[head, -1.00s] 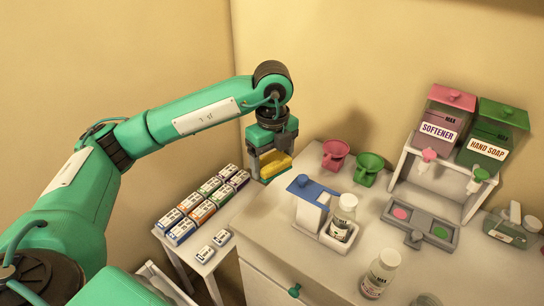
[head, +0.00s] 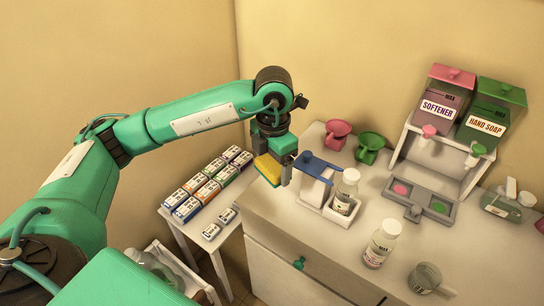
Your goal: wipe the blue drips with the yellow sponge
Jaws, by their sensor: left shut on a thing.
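My left gripper (head: 275,170) is shut on the yellow sponge (head: 267,170), which has a green layer along one side. It holds the sponge, tilted, near the left end of the white counter (head: 275,208), left of the blue-topped dispenser (head: 319,165). I cannot tell whether the sponge touches the counter. I cannot make out any blue drips; the gripper and sponge cover part of the counter there. My right gripper is not in view.
A small bottle (head: 345,192) stands in a white tray beside the dispenser. A labelled bottle (head: 380,243) and a clear cup (head: 427,279) are at the front. Several small boxes (head: 208,192) fill the side table at left.

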